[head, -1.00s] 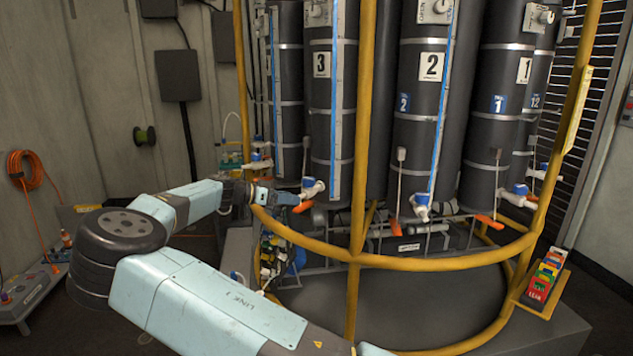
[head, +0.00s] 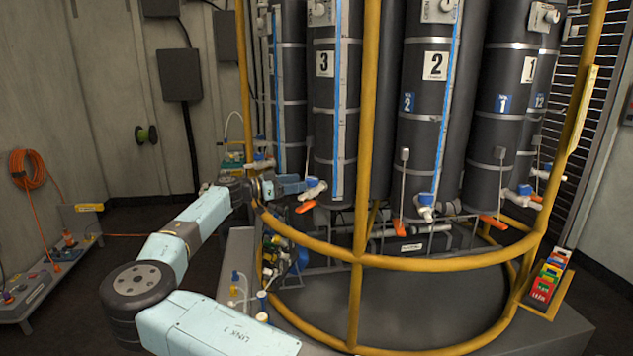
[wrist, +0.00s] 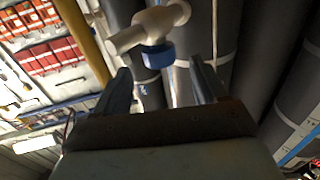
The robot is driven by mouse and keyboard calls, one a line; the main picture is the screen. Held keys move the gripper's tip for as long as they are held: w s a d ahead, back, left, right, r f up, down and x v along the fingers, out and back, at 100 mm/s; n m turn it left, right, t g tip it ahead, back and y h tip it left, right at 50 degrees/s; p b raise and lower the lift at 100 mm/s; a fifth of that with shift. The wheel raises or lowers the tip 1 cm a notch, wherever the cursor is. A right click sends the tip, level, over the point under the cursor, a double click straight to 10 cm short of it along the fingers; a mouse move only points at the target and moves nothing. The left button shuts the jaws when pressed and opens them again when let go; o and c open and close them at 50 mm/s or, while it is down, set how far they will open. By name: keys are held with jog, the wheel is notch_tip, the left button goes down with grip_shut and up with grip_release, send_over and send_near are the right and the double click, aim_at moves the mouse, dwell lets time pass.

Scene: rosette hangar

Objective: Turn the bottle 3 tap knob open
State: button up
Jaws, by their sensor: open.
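Bottle 3 (head: 322,120) is a dark upright cylinder with a white "3" label, standing behind the yellow rail. Its white tap (head: 317,193) sticks out low on its left front, with a blue knob (head: 311,182) on it. In the wrist view the white tap (wrist: 165,18) and its blue knob (wrist: 158,55) are ahead of my gripper. My gripper (head: 303,186) is open and points right at the tap. In the wrist view the knob lies across the gap between the fingertips (wrist: 160,69). I cannot tell whether either finger touches it.
Yellow rails (head: 357,200) curve in front of the bottles, and my arm reaches in at the left. An orange piece (head: 305,207) sits just below the tap. Bottle 2 (head: 428,130) and bottle 1 (head: 505,130) have similar taps to the right. Small fittings (head: 275,255) lie below my gripper.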

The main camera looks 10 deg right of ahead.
aim_at(317, 178)
jog(key=d, duration=0.5)
jog(key=w+d, duration=0.1)
jog(key=d, duration=0.2)
jog(key=shift+a, duration=0.1)
jog(key=c, duration=0.9)
jog(key=shift+c, duration=0.3)
